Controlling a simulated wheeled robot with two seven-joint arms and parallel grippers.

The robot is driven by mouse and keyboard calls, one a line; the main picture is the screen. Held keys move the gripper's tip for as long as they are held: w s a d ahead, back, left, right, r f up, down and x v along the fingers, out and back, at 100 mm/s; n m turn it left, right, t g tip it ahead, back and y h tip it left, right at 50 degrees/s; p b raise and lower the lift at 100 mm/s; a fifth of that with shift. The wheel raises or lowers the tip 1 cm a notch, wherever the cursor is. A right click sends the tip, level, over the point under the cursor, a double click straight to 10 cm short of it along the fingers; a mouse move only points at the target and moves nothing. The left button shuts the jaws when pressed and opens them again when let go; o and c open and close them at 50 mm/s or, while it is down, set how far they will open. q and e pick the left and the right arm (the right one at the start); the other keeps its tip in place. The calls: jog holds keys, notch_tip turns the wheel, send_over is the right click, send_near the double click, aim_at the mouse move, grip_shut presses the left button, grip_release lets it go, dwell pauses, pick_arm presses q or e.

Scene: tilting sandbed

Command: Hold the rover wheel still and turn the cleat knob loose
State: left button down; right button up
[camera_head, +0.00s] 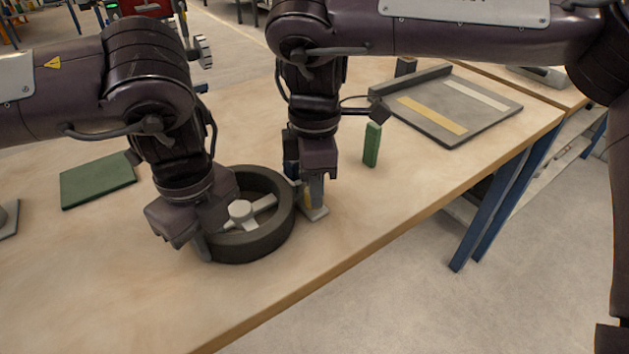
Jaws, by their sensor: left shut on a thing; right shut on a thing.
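The rover wheel (275,235) lies flat on the wooden table, a dark ring with a light grey hub (240,210) and spokes. My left gripper (207,232) is shut on the wheel's rim at its left side, and its body hides part of the wheel. My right gripper (314,190) points down just right of the wheel. It is shut on what appears to be the cleat knob, which its fingers mostly hide. A small grey base (317,214) shows below those fingers, beside the wheel's rim.
A green block (372,145) stands upright right of my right gripper. A grey tray (481,117) with yellow and white strips lies at the back right. A dark green mat (97,181) lies at the left. The table front (330,262) is clear.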

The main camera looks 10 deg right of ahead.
jog(key=n, duration=1)
jog(key=shift+n, duration=0.4)
jog(key=n, duration=0.5)
jog(key=shift+n, duration=0.3)
jog(key=n, duration=0.5)
jog(key=shift+n, duration=0.4)
jog(key=o, duration=0.7)
